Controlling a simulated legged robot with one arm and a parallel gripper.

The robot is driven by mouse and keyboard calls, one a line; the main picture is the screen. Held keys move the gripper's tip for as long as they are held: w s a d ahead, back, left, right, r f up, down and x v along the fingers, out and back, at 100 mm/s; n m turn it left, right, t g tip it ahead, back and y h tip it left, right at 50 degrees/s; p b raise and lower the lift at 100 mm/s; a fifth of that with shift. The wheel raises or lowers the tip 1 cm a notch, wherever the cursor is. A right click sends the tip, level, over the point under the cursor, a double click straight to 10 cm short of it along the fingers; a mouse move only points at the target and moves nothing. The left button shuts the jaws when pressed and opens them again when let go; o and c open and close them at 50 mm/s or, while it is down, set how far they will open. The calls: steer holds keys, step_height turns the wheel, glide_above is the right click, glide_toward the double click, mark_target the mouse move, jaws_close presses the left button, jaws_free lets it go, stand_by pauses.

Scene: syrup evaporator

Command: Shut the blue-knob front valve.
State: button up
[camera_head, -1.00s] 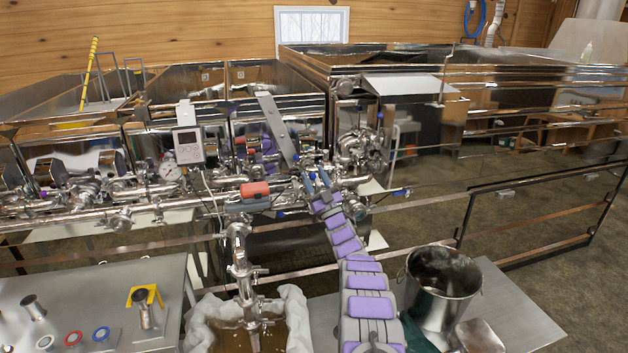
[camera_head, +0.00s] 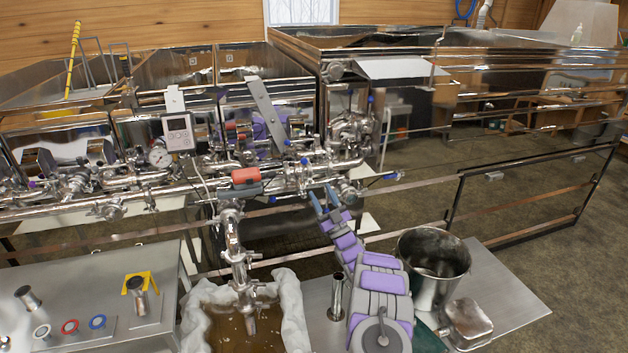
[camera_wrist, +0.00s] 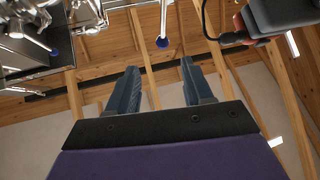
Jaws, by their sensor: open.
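My gripper (camera_head: 323,196) is open and empty, its two blue fingers pointing up at the steel pipework just below the front pipe. Several blue knobs show there: one on a short rod at right (camera_head: 390,176), one under the front pipe (camera_head: 272,199) and one on the manifold (camera_head: 304,160). I cannot tell which is the front valve's. In the wrist view, a blue knob (camera_wrist: 162,42) on a thin rod shows beyond and between the open fingertips (camera_wrist: 158,70), apart from them. A second blue knob (camera_wrist: 52,53) is at upper left.
A red-and-grey device (camera_head: 245,177) sits on the front pipe left of my gripper. Below are a cloth-lined tub (camera_head: 290,300) of brown liquid, a steel bucket (camera_head: 435,265) and a steel cylinder (camera_head: 337,296).

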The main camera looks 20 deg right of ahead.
steer(key=v, duration=0.5)
steer(key=shift+s+d+f, duration=0.1)
steer(key=shift+f, duration=0.05)
stand_by(0.3)
